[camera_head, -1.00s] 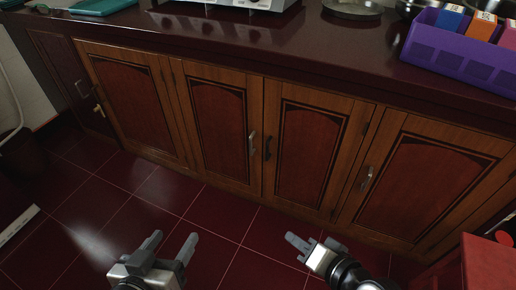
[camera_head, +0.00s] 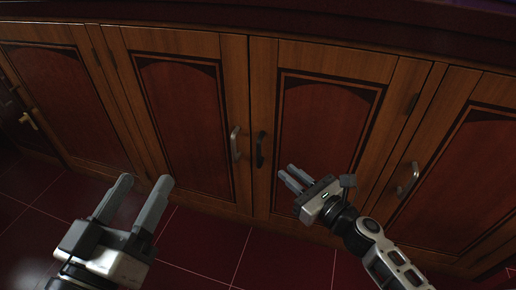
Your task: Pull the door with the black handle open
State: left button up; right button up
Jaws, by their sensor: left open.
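The door with the black handle (camera_head: 328,118) is a wooden cabinet door with a dark red panel, in the middle of the head view. It looks shut, flush with its neighbours. Its black handle (camera_head: 260,149) is a small upright bar at the door's left edge. My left gripper (camera_head: 142,186) is open and empty at the lower left, well left of the handle. My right gripper (camera_head: 287,175) is in front of the door's lower part, just right of and below the handle. Its fingers overlap in this view, so its opening is unclear. Nothing shows between them.
The door to the left (camera_head: 185,110) has a silver handle (camera_head: 235,144) close beside the black one. Another silver handle (camera_head: 407,180) is on the door to the right. A brass handle (camera_head: 29,120) shows at far left. Red floor tiles (camera_head: 205,245) in front are clear.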

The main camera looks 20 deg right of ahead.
aim_at(260, 149)
jog(key=b+x, duration=0.1)
jog(key=x, duration=0.9)
jog(key=shift+w+a, duration=0.1)
jog(key=shift+w, duration=0.1)
jog(key=shift+w+a+b, duration=0.25)
jog(key=shift+w+b, duration=0.05)
jog(key=shift+w, duration=0.3)
pick_arm(q)
jog(key=r+m+t, duration=0.1)
jog(key=r+m+t+h, duration=0.1)
jog(key=r, duration=0.1)
jog(key=shift+w+a+r+m, duration=0.1)
jog(key=shift+w+r+m, duration=0.05)
jog(key=shift+w+m, duration=0.2)
pick_arm(e)
jog(key=shift+w, duration=0.15)
grip_shut()
